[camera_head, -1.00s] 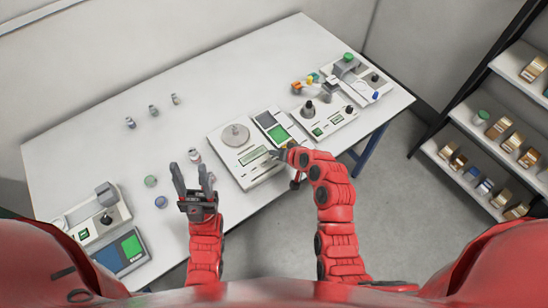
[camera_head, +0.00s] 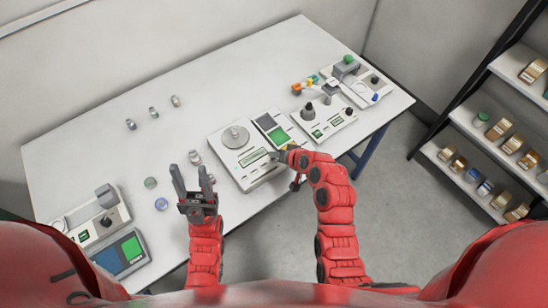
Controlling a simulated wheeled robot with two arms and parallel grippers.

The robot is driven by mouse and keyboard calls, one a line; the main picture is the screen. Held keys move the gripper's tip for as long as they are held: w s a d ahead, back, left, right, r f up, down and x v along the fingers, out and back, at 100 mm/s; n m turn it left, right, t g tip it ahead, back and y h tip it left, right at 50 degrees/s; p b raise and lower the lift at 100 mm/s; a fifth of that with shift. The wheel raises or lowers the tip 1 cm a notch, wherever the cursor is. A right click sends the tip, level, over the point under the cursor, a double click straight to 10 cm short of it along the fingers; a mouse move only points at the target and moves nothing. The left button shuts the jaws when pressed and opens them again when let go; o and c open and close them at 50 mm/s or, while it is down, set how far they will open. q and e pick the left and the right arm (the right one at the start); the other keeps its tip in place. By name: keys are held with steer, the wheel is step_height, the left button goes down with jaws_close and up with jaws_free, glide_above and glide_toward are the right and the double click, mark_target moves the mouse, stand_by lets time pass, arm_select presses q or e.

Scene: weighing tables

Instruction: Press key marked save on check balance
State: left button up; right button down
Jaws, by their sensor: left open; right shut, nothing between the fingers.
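A white balance (camera_head: 222,148) with a round metal pan (camera_head: 236,137) and a greenish display strip stands at the middle of the table's front part. I cannot read any key label, so I cannot tell which key is marked save. My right gripper (camera_head: 276,155) is shut and empty at the balance's front right, over or touching its key area; contact cannot be told. My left gripper (camera_head: 192,172) is open and empty, fingers pointing up in the picture, to the left of the balance.
More instruments stand on the white table (camera_head: 90,135): one at the right (camera_head: 329,123), one at the back right, and one at the front left (camera_head: 88,218) with a blue and green panel (camera_head: 121,253). Small weights (camera_head: 153,112) lie on the left half. A shelf (camera_head: 465,150) stands at the right.

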steer(key=shift+f, duration=0.15)
stand_by(0.8)
steer(key=shift+f+b, duration=0.3)
steer(key=shift+b, duration=0.2)
steer(key=shift+f+b, duration=0.4)
stand_by(0.3)
steer(key=shift+r, duration=0.1)
steer(key=shift+r+p, duration=0.3)
steer(key=shift+r, duration=0.45)
steer(key=shift+r+p, duration=1.05)
steer(key=shift+r, duration=1.5)
steer(key=shift+f, duration=0.1)
